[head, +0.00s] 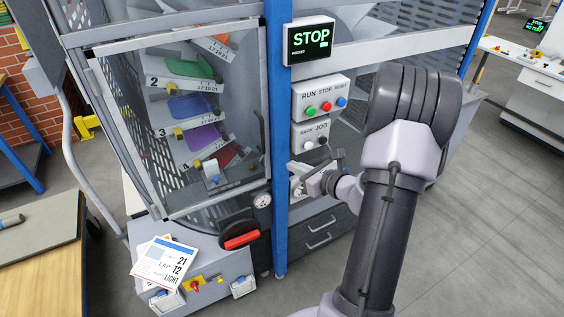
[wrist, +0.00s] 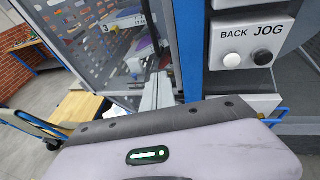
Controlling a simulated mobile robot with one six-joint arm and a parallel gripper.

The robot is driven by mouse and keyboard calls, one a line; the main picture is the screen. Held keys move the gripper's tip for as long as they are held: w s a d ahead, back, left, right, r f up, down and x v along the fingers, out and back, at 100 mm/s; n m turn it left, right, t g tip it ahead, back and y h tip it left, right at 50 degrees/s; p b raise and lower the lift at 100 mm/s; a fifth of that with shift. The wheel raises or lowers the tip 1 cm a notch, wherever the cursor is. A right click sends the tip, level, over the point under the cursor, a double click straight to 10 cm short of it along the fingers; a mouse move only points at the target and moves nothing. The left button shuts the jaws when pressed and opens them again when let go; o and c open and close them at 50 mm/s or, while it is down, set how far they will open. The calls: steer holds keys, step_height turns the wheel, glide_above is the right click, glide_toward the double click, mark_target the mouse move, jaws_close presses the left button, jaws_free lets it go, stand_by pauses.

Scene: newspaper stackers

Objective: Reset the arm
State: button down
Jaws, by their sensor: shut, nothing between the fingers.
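My arm rises from the bottom right of the head view, bends at a dark elbow and reaches left toward the machine. My gripper (head: 298,172) is small there, in front of the blue post, below the button panels. In the wrist view its pale housing with a green light fills the bottom, and the grey fingers (wrist: 157,92) point at the machine. The gripper is shut and empty. I cannot tell whether it touches anything.
The stacker (head: 277,150) has a sign reading STOP (head: 309,40), a RUN, STOP, RESET panel (head: 320,97) and a BACK, JOG panel (head: 311,134), which also shows in the wrist view (wrist: 250,40). Its glazed door frame (head: 165,217) stands left. Newspapers (head: 165,262) lie on a lower unit. Floor at right is clear.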

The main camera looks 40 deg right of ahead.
steer(key=s+a+r+n+g+y+b, duration=0.3)
steer(key=a+n, duration=0.5)
steer(key=a, duration=0.6)
steer(key=s+a+n+g+y+b, duration=0.1)
steer(key=a+n+g+y+b, duration=0.55)
steer(key=a, duration=0.85)
steer(key=s+a+f+n+h+b, duration=0.1)
steer(key=s+a+n+h+b, duration=0.2)
steer(key=s+n, duration=0.4)
steer(key=s+a+f+n+h+b, duration=0.1)
steer(key=s+a+n+h+b, duration=0.2)
steer(key=s+n, duration=0.4)
steer(key=n+t+h, duration=0.1)
steer(key=n, duration=0.2)
steer(key=shift+a+f, duration=0.2)
steer(key=shift+f, duration=0.2)
